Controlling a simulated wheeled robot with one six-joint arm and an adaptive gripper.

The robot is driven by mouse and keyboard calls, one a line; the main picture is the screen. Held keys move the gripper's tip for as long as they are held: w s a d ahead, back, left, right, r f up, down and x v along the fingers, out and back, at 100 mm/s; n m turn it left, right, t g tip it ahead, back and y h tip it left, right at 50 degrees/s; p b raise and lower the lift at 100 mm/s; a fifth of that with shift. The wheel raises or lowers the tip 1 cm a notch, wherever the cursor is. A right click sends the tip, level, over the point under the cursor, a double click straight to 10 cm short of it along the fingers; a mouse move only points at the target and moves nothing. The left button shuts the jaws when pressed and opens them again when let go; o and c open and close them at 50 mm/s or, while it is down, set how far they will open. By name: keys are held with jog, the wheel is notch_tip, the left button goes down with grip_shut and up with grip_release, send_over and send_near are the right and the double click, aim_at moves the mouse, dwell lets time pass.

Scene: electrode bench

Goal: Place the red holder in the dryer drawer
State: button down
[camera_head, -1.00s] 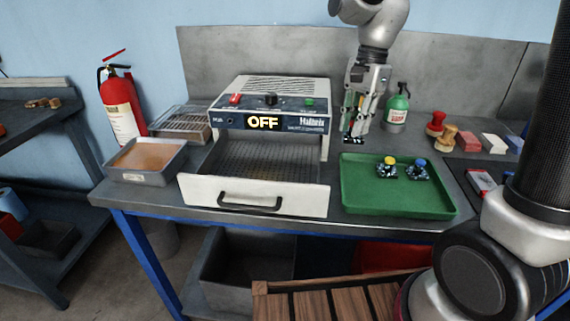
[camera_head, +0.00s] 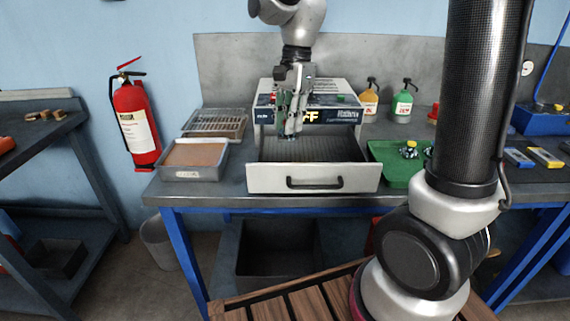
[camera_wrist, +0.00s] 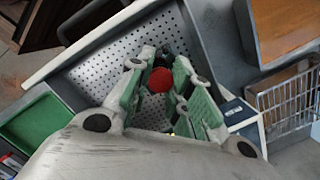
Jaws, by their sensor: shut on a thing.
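The red holder (camera_wrist: 160,80) shows as a round red top between the fingers of my gripper (camera_wrist: 158,92) in the wrist view; its lower part is hidden. My gripper is shut on it. In the head view my gripper (camera_head: 291,130) hangs over the open dryer drawer (camera_head: 312,178), in front of the dryer's face. In the wrist view the drawer's perforated floor (camera_wrist: 105,68) lies below and around the fingers. The holder is hard to make out in the head view. I cannot tell whether it touches the drawer floor.
A metal pan (camera_head: 193,173) and a wire basket (camera_head: 215,123) sit to the left. Bottles (camera_head: 403,103) stand behind the tray. A wooden slatted surface (camera_head: 290,300) is in front.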

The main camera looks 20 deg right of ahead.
notch_tip(320, 180, down, 9)
jog(key=shift+r, duration=0.1)
dwell(0.4)
jog(key=c, duration=1.3)
grip_release()
jog(key=shift+f, duration=0.2)
jog(key=shift+r, duration=0.1)
jog(key=r, duration=0.4)
jog(key=d+r, duration=0.1)
jog(key=r, duration=0.7)
jog(key=shift+w+d, duration=0.3)
jog(key=shift+w, duration=0.1)
jog(key=s+d+r+n+t, duration=0.1)
jog(key=s+d+n+t, duration=0.1)
jog(key=s+d+n, duration=0.4)
jog(key=s+d+r+n+t+h, duration=0.1)
jog(key=s+d+n+t, duration=0.2)
jog(key=s, duration=1)
jog(key=d+n, duration=0.3)
jog(key=d, duration=0.1)
jog(key=shift+s+d+n+h, duration=0.2)
jog(key=shift+n+h, duration=0.1)
jog(key=shift+r, duration=0.1)
